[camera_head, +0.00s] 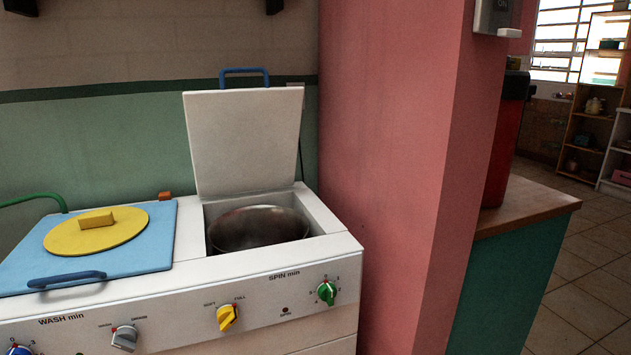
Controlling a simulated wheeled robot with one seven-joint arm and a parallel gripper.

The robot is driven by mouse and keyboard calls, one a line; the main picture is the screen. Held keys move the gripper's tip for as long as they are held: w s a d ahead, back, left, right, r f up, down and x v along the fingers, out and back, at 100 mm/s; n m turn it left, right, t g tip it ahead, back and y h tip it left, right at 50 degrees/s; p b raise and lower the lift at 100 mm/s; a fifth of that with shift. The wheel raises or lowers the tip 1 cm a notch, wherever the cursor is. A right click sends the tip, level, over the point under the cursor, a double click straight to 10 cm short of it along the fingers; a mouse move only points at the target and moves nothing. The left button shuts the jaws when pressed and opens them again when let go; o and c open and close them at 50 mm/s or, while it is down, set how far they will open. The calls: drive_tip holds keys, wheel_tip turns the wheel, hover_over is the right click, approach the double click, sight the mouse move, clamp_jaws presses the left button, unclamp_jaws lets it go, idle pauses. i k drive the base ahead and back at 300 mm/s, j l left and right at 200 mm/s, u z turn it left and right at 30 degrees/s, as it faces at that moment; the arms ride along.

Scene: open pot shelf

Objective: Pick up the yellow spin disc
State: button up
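The yellow spin disc (97,232) is flat and round with a raised yellow block handle (96,218) across its middle. It lies on the closed blue lid (150,252) on the left side of a white twin-tub washing machine (200,279). No gripper or arm shows in the head view.
The spin tub (259,228) is open, its white lid (243,142) raised against the wall. The blue lid has a dark blue front handle (67,279). Knobs line the front panel. A pink pillar (392,170) stands right of the machine, with a wooden-topped counter (525,205) beyond.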

sight(89, 233)
drive_tip(key=u, duration=1.7)
